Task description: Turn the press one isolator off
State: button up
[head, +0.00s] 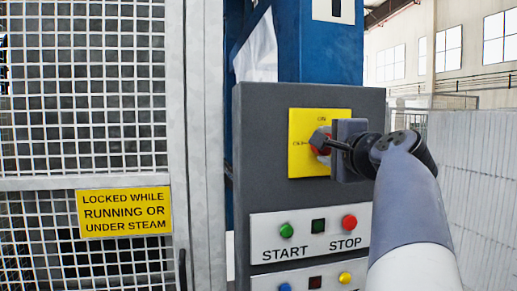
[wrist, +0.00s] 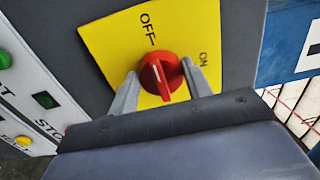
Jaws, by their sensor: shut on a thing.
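The isolator is a red rotary knob (wrist: 160,76) on a yellow plate (head: 303,165) near the top of a dark grey control box (head: 262,190). In the wrist view the knob's white mark points about towards OFF, with ON to the right on the plate (wrist: 107,47). My gripper (wrist: 162,84) faces the plate with one finger on each side of the knob, shut on it. In the head view my gripper (head: 326,144) hides most of the knob, and only a bit of red shows.
Below the isolator a white panel (head: 265,243) carries a green START button (head: 286,230) and a red STOP button (head: 349,222), with more buttons lower down. A mesh guard (head: 80,90) with a yellow warning sign (head: 124,212) stands left. A blue column (head: 320,55) rises behind the box.

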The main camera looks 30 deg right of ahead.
jog(key=o, duration=1)
jog(key=shift+s, duration=0.1)
jog(key=shift+b+v, duration=1.6)
jog(key=shift+v, duration=3.7)
jog(key=p+x, duration=0.3)
jog(key=x, duration=0.8)
jog(key=shift+s, duration=0.1)
